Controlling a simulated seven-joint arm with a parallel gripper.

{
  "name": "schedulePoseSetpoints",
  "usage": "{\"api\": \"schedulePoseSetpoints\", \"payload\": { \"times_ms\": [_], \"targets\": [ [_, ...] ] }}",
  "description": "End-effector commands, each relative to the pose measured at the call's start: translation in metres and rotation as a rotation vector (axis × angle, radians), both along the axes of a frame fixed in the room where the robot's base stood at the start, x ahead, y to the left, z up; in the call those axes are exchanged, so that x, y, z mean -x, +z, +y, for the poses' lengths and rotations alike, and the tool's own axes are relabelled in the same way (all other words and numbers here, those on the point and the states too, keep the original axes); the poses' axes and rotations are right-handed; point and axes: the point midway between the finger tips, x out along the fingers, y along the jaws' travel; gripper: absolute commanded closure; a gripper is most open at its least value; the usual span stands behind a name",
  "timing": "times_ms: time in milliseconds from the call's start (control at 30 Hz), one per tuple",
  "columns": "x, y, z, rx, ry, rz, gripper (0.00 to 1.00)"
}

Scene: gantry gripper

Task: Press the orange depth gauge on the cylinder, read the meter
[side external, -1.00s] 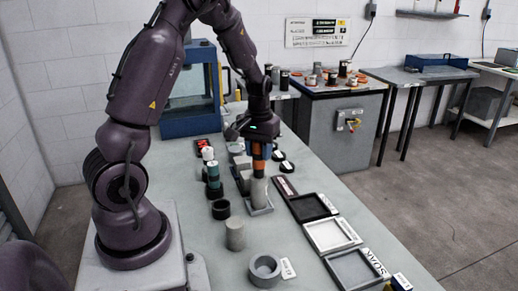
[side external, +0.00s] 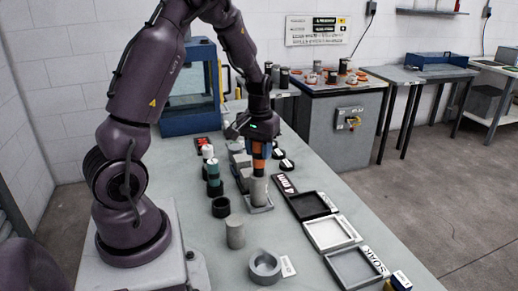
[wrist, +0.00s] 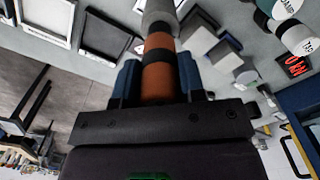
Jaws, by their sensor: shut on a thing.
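My gripper (side external: 258,148) points down over the bench and is shut on the orange depth gauge (side external: 258,153), which has a dark band. The gauge is upright, with its lower end at the top of a grey cylinder (side external: 258,190). The cylinder stands in a shallow grey tray (side external: 265,209). In the wrist view, the blue fingers sit on both sides of the gauge (wrist: 159,80), and the grey cylinder (wrist: 159,14) is in line beyond it. Whether the gauge tip is pressed in is hidden. I cannot make out a meter reading.
Another grey cylinder (side external: 235,232) and a grey ring (side external: 265,267) stand nearer the camera. A black tray (side external: 310,206), a white tray (side external: 331,234) and a grey tray (side external: 357,267) line the right bench edge. Teal and dark cylinders (side external: 214,178) stand left of the gripper.

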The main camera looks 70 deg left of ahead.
Motion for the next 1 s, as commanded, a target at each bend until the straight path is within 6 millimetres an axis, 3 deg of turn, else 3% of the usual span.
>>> {"api": "schedulePoseSetpoints", "payload": {
  "times_ms": [267,1000],
  "targets": [
    [0.001,-0.001,-0.001,0.001,0.000,0.004,0.87],
    [0.000,0.060,0.000,-0.001,-0.001,-0.001,0.87]
  ]
}}
